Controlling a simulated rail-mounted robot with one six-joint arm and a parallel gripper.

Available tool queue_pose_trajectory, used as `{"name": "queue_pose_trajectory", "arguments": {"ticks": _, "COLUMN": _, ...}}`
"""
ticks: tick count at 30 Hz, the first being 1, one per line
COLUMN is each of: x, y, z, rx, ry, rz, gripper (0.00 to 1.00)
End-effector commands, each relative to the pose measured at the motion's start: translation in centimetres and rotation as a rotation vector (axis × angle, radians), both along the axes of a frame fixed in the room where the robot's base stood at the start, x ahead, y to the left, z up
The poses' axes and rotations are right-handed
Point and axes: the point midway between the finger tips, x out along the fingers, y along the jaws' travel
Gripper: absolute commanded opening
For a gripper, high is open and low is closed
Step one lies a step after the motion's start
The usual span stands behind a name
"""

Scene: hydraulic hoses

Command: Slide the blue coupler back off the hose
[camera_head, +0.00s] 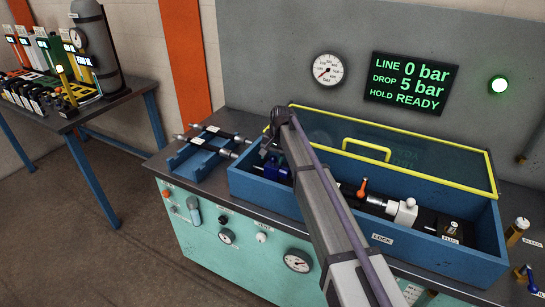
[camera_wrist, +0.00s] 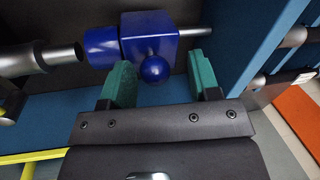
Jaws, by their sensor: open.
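The blue coupler (camera_wrist: 150,38) fills the upper middle of the wrist view, a square block with a round collar on its left and a ball knob (camera_wrist: 154,69) facing me. A grey rod or hose end (camera_wrist: 195,32) comes out of its right side. A grey metal fitting (camera_wrist: 62,54) lies close to the left of the collar. My gripper (camera_wrist: 162,78) is open, its teal fingers on either side of the knob with gaps visible. In the head view the coupler (camera_head: 278,174) shows partly behind my arm, inside the blue box; the fingertips are hidden there.
The blue box (camera_head: 470,256) has a raised clear lid (camera_head: 415,155) with a yellow frame and handle. An orange lever (camera_head: 362,187) and white-knobbed fitting (camera_head: 406,210) sit inside, right of my arm. A blue hose rack (camera_head: 190,165) stands left. The display (camera_head: 410,83) reads line 0 bar.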

Motion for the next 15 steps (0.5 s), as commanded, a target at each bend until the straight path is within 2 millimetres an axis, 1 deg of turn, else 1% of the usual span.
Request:
{"name": "queue_pose_trajectory", "arguments": {"ticks": 5, "x": -0.1, "y": -0.4, "z": 2.8, "rx": 0.0, "ry": 0.0, "rz": 0.0, "gripper": 0.56}}
{"name": "queue_pose_trajectory", "arguments": {"ticks": 12, "x": -0.3, "y": -1.4, "z": 8.8, "rx": 0.0, "ry": 0.0, "rz": 0.0, "gripper": 0.56}}
{"name": "queue_pose_trajectory", "arguments": {"ticks": 15, "x": -0.4, "y": -1.7, "z": 10.4, "rx": 0.001, "ry": 0.0, "rz": 0.001, "gripper": 0.56}}
